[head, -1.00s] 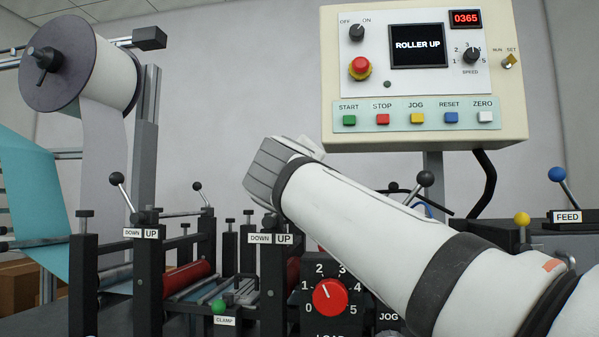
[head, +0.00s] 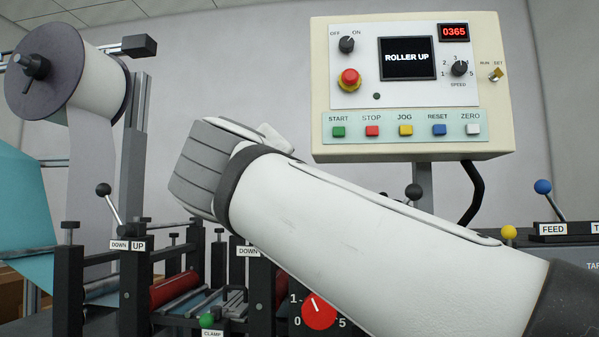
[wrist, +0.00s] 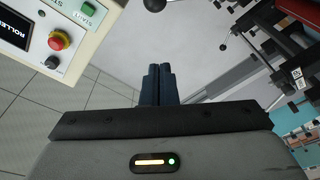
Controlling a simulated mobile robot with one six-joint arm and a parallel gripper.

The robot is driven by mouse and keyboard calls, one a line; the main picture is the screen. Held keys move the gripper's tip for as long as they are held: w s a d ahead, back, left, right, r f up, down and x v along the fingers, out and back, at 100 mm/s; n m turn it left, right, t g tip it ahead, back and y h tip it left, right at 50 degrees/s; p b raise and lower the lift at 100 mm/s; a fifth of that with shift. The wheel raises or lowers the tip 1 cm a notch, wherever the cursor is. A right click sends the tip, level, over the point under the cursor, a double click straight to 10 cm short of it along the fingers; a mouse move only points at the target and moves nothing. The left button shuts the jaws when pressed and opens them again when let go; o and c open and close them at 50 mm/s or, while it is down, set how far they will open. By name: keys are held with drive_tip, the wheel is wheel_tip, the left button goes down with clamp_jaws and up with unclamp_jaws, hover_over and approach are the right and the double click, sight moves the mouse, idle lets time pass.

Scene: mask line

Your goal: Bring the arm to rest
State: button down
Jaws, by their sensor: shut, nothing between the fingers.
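My white arm crosses the head view from the lower right, with its grey ribbed end near the middle left. In the head view the fingers are hidden. In the wrist view my gripper (wrist: 156,80) is shut, its two dark fingers together with nothing between them. It is in free air, touching nothing that I can see. The control panel (head: 330,120) stands behind the arm at the upper right, its screen reading ROLLER UP and its red counter 0365. The panel also shows in the wrist view (wrist: 104,12) at the upper left.
A roll of white material (head: 98,85) hangs at the left. Below are a red roller (head: 174,290), black posts, a ball-topped lever (head: 104,190) and a red dial (head: 319,312), partly covered by my arm. A blue-knobbed lever (head: 543,187) stands at the right beside the FEED label.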

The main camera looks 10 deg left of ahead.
idle(0.5)
drive_tip(key=w+d+f+m+g+h+p, duration=0.2)
drive_tip(key=d+f+g+h+p, duration=0.15)
drive_tip(key=d+f+p, duration=0.55)
drive_tip(key=w+d+f+m+g+h+p, duration=0.25)
drive_tip(key=d+f+g+p, duration=0.35)
drive_tip(key=d, duration=0.5)
drive_tip(key=s+d+f+m+g+y+p, duration=0.1)
drive_tip(key=s+d+f+m+g+p, duration=0.2)
drive_tip(key=s+d+f+p, duration=0.2)
drive_tip(key=s+d+f+m+g+y+p, duration=0.1)
drive_tip(key=s+d+f+m+g+p, duration=0.3)
drive_tip(key=s, duration=0.7)
wheel_tip(320, 180, down, 4)
drive_tip(key=d+p, duration=0.2)
drive_tip(key=p, duration=0.1)
drive_tip(key=shift+s, duration=0.3)
drive_tip(key=shift+r, duration=0.15)
